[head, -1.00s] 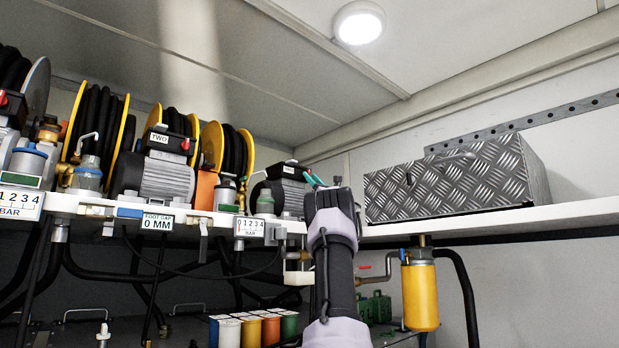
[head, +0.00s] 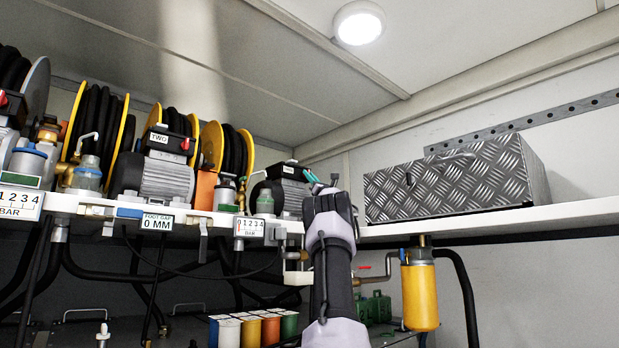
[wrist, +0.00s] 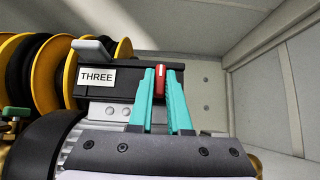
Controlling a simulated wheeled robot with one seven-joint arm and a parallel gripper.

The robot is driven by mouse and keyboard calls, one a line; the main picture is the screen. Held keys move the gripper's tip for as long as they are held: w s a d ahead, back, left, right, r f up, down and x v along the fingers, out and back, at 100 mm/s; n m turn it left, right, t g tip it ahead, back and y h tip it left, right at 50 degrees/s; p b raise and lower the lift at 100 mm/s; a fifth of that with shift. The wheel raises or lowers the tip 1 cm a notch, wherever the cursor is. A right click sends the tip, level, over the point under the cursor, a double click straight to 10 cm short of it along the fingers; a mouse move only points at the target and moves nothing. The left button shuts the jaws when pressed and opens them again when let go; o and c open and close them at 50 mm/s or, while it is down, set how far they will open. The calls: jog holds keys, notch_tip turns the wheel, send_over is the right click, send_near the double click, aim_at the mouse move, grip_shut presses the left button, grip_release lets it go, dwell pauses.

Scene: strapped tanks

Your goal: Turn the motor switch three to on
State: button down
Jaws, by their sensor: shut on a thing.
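The motor switch three is a red knob with a white line (wrist: 162,80) on the black box of the motor labelled THREE (wrist: 97,76). In the wrist view the white line stands about upright. My gripper (wrist: 160,76) has its teal fingers closed around the red knob, one on each side. In the head view motor three (head: 285,190) is on the shelf right of the hose reels, partly hidden by my arm. My gripper (head: 319,182) is at its upper right there, and the red knob is hidden.
Motor two (head: 166,178) with its own red switch stands further left. A checker-plate metal box (head: 450,180) sits on the shelf (head: 480,226) at right. Yellow hose reels (wrist: 62,68) are left of motor three. A yellow filter (head: 420,295) hangs below the shelf.

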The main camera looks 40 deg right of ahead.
jog(key=shift+m+h, duration=0.3)
jog(key=shift+h, duration=0.1)
jog(key=shift+a+r+m+g+h, duration=0.1)
jog(key=shift+m+g+h, duration=2.1)
jog(key=shift+m, duration=2.1)
jog(key=shift+a+r+m+g+h, duration=0.15)
jog(key=shift+m+g+h, duration=2.05)
jog(key=shift+m, duration=2.1)
jog(key=shift+a+r+m+g+h, duration=0.1)
jog(key=shift+m+g+h, duration=2.05)
jog(key=shift+m, duration=2.15)
jog(key=shift+g+y, duration=0.25)
jog(key=c, duration=0.9)
grip_release()
jog(key=shift+o, duration=0.2)
